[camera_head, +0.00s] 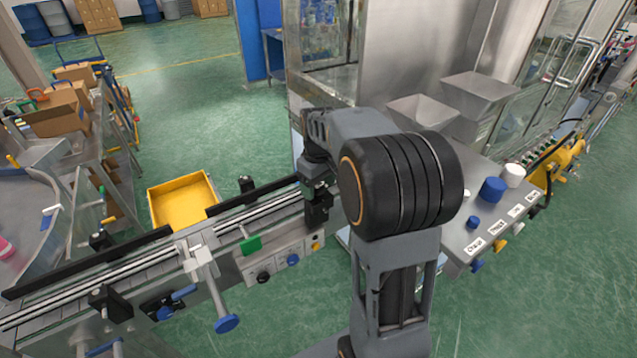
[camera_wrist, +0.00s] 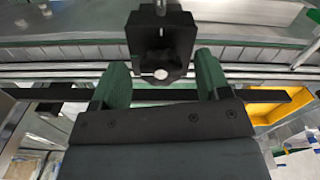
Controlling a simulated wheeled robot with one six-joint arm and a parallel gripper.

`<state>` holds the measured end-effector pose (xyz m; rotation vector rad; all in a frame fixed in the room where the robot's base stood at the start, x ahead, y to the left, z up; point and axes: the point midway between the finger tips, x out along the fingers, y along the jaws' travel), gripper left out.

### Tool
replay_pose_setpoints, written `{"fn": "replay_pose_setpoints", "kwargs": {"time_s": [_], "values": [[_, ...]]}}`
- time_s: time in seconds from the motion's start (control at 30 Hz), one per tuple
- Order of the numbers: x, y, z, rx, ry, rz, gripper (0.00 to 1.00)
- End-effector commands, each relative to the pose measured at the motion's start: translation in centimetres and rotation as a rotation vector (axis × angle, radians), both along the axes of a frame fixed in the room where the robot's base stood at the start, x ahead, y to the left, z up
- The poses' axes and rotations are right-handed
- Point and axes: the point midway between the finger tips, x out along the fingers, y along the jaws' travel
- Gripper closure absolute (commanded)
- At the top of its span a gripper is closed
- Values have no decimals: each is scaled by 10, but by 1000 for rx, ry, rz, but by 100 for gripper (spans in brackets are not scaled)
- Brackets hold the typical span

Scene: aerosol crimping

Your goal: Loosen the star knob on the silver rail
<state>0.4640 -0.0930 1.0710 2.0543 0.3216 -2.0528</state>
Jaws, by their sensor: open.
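The silver rail (camera_head: 150,262) runs along the conveyor in the head view, and it crosses the wrist view (camera_wrist: 60,74). My gripper (camera_wrist: 161,66) is open, with one green finger on each side of a black clamp block (camera_wrist: 160,48). The block has a round silver end on its near face. It also shows in the head view (camera_head: 318,212), below my wrist. A gap shows between the block and each finger in the wrist view. I cannot make out a star-shaped knob head on this block; part of it may be hidden.
A black guide bar (camera_head: 50,275) lines the conveyor. A yellow bin (camera_head: 182,202) stands behind it. A blue-handled clamp (camera_head: 226,322) sticks out in front. A control panel (camera_head: 500,215) with blue and white knobs is at right. Green floor is open at the front right.

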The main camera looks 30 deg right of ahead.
Motion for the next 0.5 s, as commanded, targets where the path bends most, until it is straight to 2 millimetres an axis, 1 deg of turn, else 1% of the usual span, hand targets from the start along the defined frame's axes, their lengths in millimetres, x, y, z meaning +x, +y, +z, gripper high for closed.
{"fn": "replay_pose_setpoints", "kwargs": {"time_s": [0.07, 0.17, 0.27, 0.5], "values": [[0, 0, 1, 0, 0, 0, 30], [1, 0, 9, -1, -3, 0, 30], [1, 0, 25, -2, -5, 0, 30], [1, 0, 75, -1, -6, 0, 30]]}}
